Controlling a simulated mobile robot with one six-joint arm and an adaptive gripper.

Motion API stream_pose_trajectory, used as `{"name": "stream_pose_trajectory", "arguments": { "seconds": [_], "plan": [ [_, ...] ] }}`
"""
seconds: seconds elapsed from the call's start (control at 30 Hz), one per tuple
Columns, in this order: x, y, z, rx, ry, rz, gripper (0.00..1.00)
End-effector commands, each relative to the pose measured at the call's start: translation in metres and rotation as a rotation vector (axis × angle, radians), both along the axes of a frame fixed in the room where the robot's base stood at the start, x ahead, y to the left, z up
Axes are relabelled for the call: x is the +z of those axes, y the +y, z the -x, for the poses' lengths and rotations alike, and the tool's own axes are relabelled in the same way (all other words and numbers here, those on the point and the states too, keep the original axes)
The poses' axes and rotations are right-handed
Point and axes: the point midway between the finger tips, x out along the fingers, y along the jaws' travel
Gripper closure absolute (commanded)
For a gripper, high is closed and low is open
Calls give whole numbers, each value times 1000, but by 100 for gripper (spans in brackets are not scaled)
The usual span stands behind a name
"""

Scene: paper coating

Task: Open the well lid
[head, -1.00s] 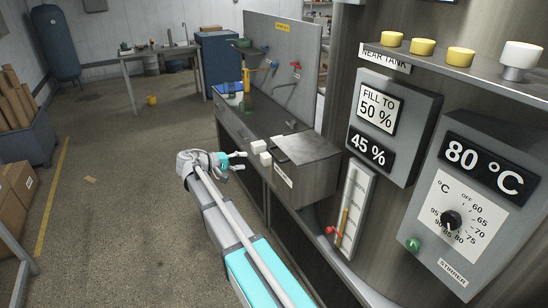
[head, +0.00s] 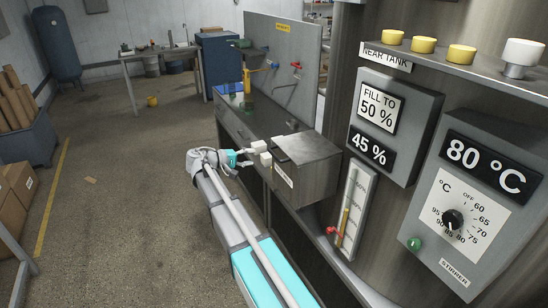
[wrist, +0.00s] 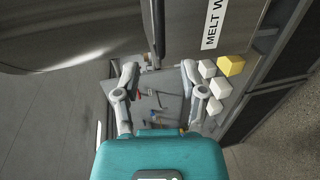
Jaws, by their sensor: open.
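The well is a grey metal box (head: 308,180) with a flat lid (head: 306,147) on top, in the middle of the head view. The lid looks closed, with a thin dark handle (head: 281,152) along its left side. In the wrist view the well's wall with the "MELT W" label (wrist: 215,22) stands at the top. My gripper (head: 251,154) is at the left of the well, close to white cubes. In the wrist view my gripper (wrist: 159,68) has its fingers spread apart with nothing held between them. Whether it touches anything cannot be told.
White cubes (wrist: 207,69) and one yellow cube (wrist: 231,65) lie beside the right finger. A bench with a sink (head: 237,122) runs behind the well. The control panel (head: 470,200) and level gauge (head: 355,210) stand at right.

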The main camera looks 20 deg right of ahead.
Motion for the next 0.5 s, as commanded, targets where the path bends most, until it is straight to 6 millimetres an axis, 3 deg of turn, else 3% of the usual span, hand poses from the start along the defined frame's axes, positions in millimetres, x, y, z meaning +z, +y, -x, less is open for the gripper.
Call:
{"name": "stream_pose_trajectory", "arguments": {
  "seconds": [0.5],
  "plan": [
    [-18,-77,-2,-2,0,0,46]
  ]
}}
